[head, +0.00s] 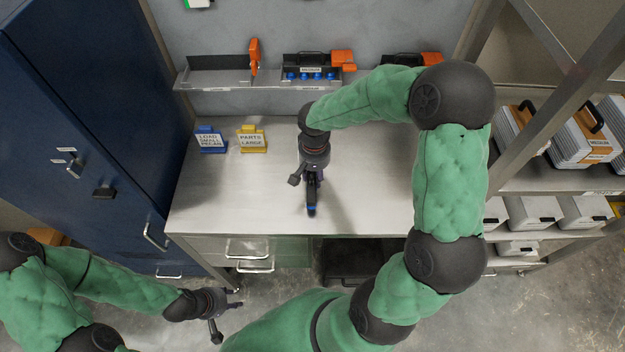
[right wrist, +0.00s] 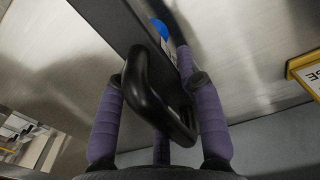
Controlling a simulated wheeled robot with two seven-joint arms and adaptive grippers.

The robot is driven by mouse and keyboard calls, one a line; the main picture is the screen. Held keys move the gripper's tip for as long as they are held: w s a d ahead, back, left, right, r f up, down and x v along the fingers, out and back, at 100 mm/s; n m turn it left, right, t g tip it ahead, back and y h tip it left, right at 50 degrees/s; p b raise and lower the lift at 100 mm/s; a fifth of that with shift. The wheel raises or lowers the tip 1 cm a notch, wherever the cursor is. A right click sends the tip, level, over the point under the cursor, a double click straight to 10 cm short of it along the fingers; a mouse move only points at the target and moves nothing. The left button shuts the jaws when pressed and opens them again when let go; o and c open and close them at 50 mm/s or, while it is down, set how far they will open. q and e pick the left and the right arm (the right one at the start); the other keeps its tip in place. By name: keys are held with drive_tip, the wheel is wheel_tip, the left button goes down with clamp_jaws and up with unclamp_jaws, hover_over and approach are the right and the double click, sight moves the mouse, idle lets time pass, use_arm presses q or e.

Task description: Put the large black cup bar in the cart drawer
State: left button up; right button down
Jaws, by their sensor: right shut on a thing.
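The large black cup bar (head: 311,207) is in my right gripper (head: 312,180), over the middle of the steel worktop in the head view. I cannot tell whether the bar touches the worktop. Metal drawers (head: 215,246) with bar handles sit under the worktop's front left. My left gripper (head: 236,303) is empty, low in front of the drawers, its fingers spread.
A blue sign block (head: 210,140) and a yellow sign block (head: 252,139) stand at the worktop's back left. A blue cabinet (head: 90,120) stands left; racks of cases (head: 580,140) stand right. The worktop (head: 375,180) is otherwise clear.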

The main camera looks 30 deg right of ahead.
drive_tip(key=shift+w+d+f, duration=0.15)
drive_tip(key=shift+w+f, duration=0.25)
drive_tip(key=shift+f, duration=0.15)
drive_tip(key=shift+w+d+f, duration=0.15)
drive_tip(key=shift+w+f, duration=0.25)
drive_tip(key=shift+f, duration=0.1)
drive_tip(key=shift+f+b, duration=0.6)
drive_tip(key=shift+f, duration=0.85)
drive_tip(key=shift+f, duration=0.15)
drive_tip(key=c, duration=0.8)
unclamp_jaws()
